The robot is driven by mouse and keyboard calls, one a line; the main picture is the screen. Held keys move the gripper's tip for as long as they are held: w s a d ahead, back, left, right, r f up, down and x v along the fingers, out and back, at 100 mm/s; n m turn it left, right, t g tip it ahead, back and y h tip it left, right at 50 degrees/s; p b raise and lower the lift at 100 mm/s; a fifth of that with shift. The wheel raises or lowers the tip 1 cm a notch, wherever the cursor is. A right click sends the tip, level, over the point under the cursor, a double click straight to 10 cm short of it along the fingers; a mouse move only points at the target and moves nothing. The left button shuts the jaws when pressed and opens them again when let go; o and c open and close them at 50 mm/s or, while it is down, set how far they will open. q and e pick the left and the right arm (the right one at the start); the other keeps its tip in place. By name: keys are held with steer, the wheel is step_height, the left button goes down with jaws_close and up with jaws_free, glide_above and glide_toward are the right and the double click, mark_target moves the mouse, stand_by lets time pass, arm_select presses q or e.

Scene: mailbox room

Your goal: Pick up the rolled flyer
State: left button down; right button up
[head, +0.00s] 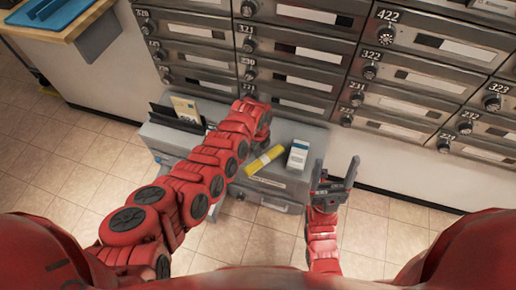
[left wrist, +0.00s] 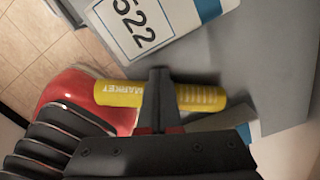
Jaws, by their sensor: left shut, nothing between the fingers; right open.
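The rolled flyer (head: 265,160) is a yellow tube lying on the grey cabinet top, left of a white and blue box. In the left wrist view the flyer (left wrist: 205,96) runs across the picture with lettering on its side. My left gripper (left wrist: 159,80) is shut and empty; its fingers cover part of the flyer's middle. I cannot tell whether they touch it. In the head view its fingertips are hidden behind my left arm. My right gripper (head: 336,170) is open and empty, right of the cabinet and apart from the flyer.
The grey cabinet (head: 283,194) stands against a wall of metal mailboxes (head: 290,75). The white and blue box (head: 298,154) stands close to the flyer; it is numbered 522 in the left wrist view (left wrist: 142,22). A dark holder with envelopes (head: 185,110) is at the cabinet's back left.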

mark_target(264, 160)
arm_select(q)
steer(key=shift+f, duration=0.2)
stand_by(0.3)
steer(key=shift+d+r, duration=0.1)
steer(key=shift+d, duration=0.15)
steer(key=shift+s+d+p, duration=0.3)
steer(key=shift+d+p, duration=0.05)
steer(key=shift+d, duration=0.15)
steer(key=shift+s, duration=0.4)
steer(key=shift+d, duration=0.1)
